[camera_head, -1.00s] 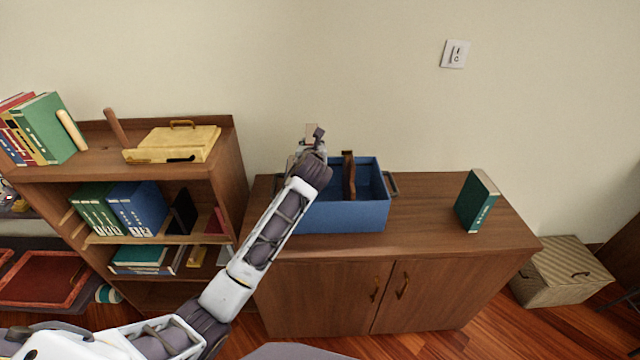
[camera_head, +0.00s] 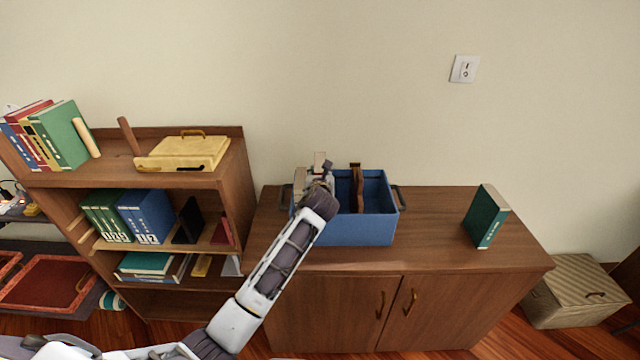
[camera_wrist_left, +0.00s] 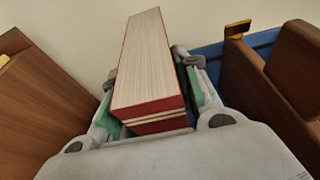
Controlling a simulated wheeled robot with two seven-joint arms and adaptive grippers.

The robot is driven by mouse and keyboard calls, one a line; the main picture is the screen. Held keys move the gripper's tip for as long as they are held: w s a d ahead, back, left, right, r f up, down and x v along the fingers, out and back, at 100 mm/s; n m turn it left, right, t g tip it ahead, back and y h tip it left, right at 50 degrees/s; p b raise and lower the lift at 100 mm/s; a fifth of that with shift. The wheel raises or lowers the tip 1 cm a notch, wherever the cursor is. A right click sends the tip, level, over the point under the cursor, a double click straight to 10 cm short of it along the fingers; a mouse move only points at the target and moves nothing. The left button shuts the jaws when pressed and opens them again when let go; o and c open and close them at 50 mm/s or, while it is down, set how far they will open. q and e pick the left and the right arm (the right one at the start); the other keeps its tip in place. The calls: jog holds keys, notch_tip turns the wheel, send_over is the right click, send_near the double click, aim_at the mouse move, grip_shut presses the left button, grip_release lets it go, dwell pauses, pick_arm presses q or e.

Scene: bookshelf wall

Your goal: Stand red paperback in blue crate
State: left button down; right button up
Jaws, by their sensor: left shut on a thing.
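The red paperback (camera_wrist_left: 148,65) is clamped in my left gripper (camera_head: 317,174). In the left wrist view its cream page edges face the camera, with thin red cover edges and green finger pads on both sides. In the head view the gripper and wrist hide most of the book. The blue crate (camera_head: 362,232) stands on the cabinet, and my gripper is at its left part. Whether the book touches the crate floor is hidden. A brown wooden piece (camera_head: 357,190) stands inside the crate, right of the gripper. My right gripper is out of view.
The cabinet top (camera_head: 430,225) is clear between the crate and a standing green book (camera_head: 486,216). A wooden bookshelf (camera_head: 235,190) with books and a yellow case (camera_head: 187,153) is close on the left. A striped box (camera_head: 570,290) sits on the floor at right.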

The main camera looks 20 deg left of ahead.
pick_arm(q)
notch_tip(320, 180, down, 3)
jog(key=shift+r, duration=0.15)
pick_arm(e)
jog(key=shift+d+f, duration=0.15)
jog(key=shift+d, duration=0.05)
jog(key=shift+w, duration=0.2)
pick_arm(q)
jog(key=shift+f, duration=0.35)
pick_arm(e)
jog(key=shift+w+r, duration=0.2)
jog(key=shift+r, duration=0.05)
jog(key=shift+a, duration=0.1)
pick_arm(q)
jog(key=shift+f, duration=0.25)
jog(key=c, duration=1.3)
grip_release()
jog(key=shift+f, duration=0.1)
jog(key=shift+s, duration=0.1)
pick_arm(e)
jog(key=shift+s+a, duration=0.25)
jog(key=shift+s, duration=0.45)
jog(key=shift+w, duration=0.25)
